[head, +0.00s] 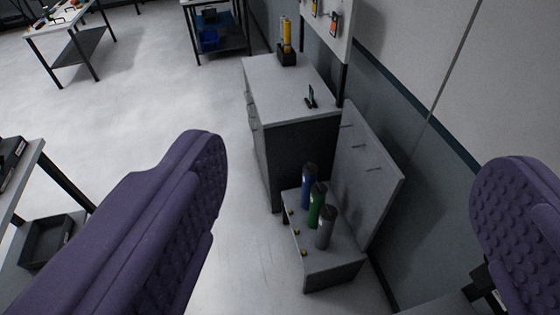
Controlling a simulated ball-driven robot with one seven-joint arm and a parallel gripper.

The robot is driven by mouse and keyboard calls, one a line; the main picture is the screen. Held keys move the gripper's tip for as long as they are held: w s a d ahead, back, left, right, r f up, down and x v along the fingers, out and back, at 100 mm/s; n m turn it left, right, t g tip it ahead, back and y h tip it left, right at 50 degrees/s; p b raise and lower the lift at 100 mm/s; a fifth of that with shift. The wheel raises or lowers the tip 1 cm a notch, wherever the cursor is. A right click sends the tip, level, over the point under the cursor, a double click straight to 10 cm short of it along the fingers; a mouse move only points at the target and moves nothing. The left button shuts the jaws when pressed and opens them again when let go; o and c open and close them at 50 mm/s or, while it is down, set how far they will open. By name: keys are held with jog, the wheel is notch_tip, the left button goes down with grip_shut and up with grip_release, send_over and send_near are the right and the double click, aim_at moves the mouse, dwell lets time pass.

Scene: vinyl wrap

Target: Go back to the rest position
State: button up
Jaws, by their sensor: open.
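My gripper (352,195) shows as two purple padded fingers with studded inner faces, one at the left and one at the right edge. The fingers are wide apart with nothing between them. Through the gap I see a low grey bench (335,264) on the floor. A blue bottle (309,187), a green bottle (317,207) and a grey bottle (325,229) stand upright on it. The gripper touches none of them.
A grey cabinet (290,72) stands behind the bench, with a yellow item in a dark holder (286,50) on top. A wall (440,85) runs along the right. Tables stand at the far left (62,22) and near left (28,165). The pale floor (150,90) between is clear.

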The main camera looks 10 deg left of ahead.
notch_tip(320, 180, down, 16)
jog(key=b, duration=1.6)
jog(key=shift+f, duration=0.25)
